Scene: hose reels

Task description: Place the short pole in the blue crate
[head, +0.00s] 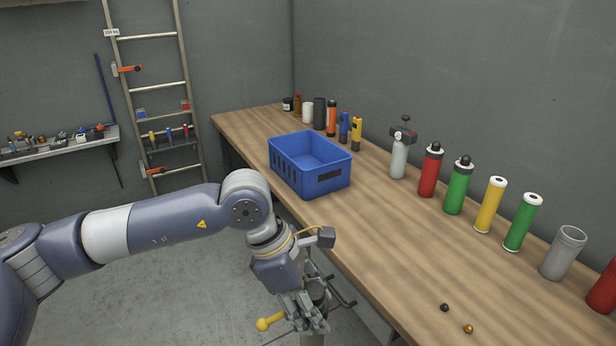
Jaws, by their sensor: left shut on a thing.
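The blue crate (316,184) stands upright on the wooden workbench, left of its middle; the part of its inside that I see looks empty. My left gripper (303,318) is low in the head view, below and in front of the crate, beside the bench's front edge. It is shut on a piece with a yellow knobbed end (267,322) that sticks out left of the fingers. This may be the short pole, but the fingers hide most of it. A dark cylinder and black bars show just behind the gripper. My right gripper is out of view.
The workbench (400,262) has bare wood right of the crate. A grey valve bottle (399,155) and several coloured cylinders line the wall side. Small bottles stand behind the crate. Two small balls (468,328) lie near the front. A ladder (155,90) leans at the back left.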

